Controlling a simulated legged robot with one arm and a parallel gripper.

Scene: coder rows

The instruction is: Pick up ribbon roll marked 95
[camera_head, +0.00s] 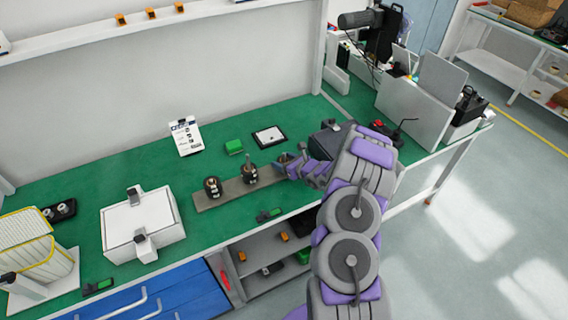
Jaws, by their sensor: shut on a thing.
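A grey-brown board (228,190) lies on the green bench top. Two dark ribbon rolls stand on it, one at the left (212,187) and one in the middle (249,173). My purple and grey arm reaches in from the lower right. My gripper (288,168) is at the board's right end, shut on a third dark roll (283,158) that is partly hidden by the fingers. I cannot tell whether this roll touches the board. The marks on the rolls are too small to read, so I cannot tell which is 95.
A white box-like device (140,222) stands left of the board. A dark device (334,138) stands close behind my gripper. A small green-black item (268,214) lies near the front edge.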

